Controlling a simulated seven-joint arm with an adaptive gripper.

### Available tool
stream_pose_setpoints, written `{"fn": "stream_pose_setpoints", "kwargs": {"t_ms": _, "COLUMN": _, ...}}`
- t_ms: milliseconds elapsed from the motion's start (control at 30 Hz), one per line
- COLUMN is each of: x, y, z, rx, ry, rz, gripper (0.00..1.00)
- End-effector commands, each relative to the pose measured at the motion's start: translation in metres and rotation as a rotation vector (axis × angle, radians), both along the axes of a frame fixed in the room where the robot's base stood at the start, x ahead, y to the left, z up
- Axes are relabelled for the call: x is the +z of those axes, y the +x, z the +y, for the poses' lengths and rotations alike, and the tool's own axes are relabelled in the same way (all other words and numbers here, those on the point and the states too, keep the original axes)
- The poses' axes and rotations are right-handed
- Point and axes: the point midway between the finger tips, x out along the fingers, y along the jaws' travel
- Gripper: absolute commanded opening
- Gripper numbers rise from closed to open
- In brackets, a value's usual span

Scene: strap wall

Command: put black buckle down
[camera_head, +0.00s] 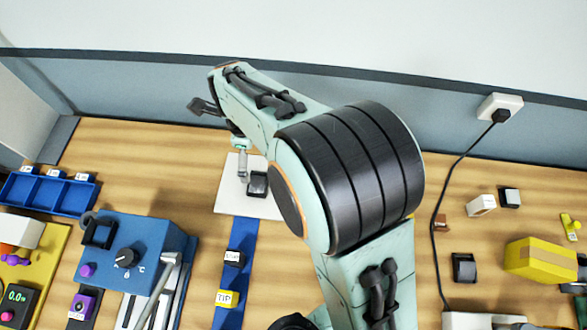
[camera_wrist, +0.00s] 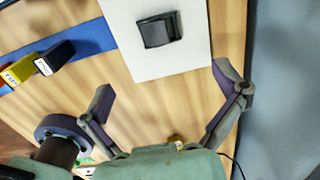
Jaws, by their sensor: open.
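A black buckle (camera_head: 257,184) lies on a white sheet (camera_head: 232,200) at the head of a blue strap (camera_head: 241,262). In the wrist view the black buckle (camera_wrist: 160,30) lies flat on the white sheet (camera_wrist: 185,60), near the top middle. My gripper (camera_wrist: 163,80) is open and empty, with its fingers spread wide and apart from the buckle. In the head view the gripper shows only partly, left of my arm, and its fingers are hard to make out.
A yellow "TIP" block (camera_head: 227,298) and a dark labelled block (camera_head: 234,258) sit on the strap. A blue box with a dial (camera_head: 130,256) and a blue tray (camera_head: 48,190) stand left. Another black piece (camera_head: 464,268) and a yellow box (camera_head: 540,258) lie right.

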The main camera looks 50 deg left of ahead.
Motion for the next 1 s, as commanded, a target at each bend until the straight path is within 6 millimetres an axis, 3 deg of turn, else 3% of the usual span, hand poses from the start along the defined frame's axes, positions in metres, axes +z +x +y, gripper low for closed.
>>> {"fn": "stream_pose_setpoints", "kwargs": {"t_ms": 167, "x": 0.001, "y": 0.002, "z": -0.001, "rx": 0.002, "ry": 0.001, "rz": -0.001, "gripper": 0.96}}
{"fn": "stream_pose_setpoints", "kwargs": {"t_ms": 267, "x": 0.015, "y": 0.025, "z": -0.017, "rx": 0.034, "ry": 0.002, "rz": -0.004, "gripper": 0.96}}
{"fn": "stream_pose_setpoints", "kwargs": {"t_ms": 367, "x": 0.045, "y": 0.072, "z": -0.066, "rx": 0.125, "ry": 0.002, "rz": -0.011, "gripper": 0.96}}
{"fn": "stream_pose_setpoints", "kwargs": {"t_ms": 433, "x": 0.072, "y": 0.106, "z": -0.126, "rx": 0.223, "ry": 0.000, "rz": -0.011, "gripper": 0.96}}
{"fn": "stream_pose_setpoints", "kwargs": {"t_ms": 533, "x": 0.101, "y": 0.125, "z": -0.223, "rx": 0.393, "ry": 0.000, "rz": -0.005, "gripper": 0.96}}
{"fn": "stream_pose_setpoints", "kwargs": {"t_ms": 600, "x": 0.113, "y": 0.116, "z": -0.281, "rx": 0.510, "ry": 0.009, "rz": 0.000, "gripper": 0.96}}
{"fn": "stream_pose_setpoints", "kwargs": {"t_ms": 700, "x": 0.118, "y": 0.088, "z": -0.340, "rx": 0.660, "ry": 0.030, "rz": 0.001, "gripper": 0.96}}
{"fn": "stream_pose_setpoints", "kwargs": {"t_ms": 800, "x": 0.115, "y": 0.060, "z": -0.370, "rx": 0.775, "ry": 0.049, "rz": -0.007, "gripper": 0.96}}
{"fn": "stream_pose_setpoints", "kwargs": {"t_ms": 1000, "x": 0.109, "y": 0.034, "z": -0.387, "rx": 0.886, "ry": 0.066, "rz": -0.019, "gripper": 0.96}}
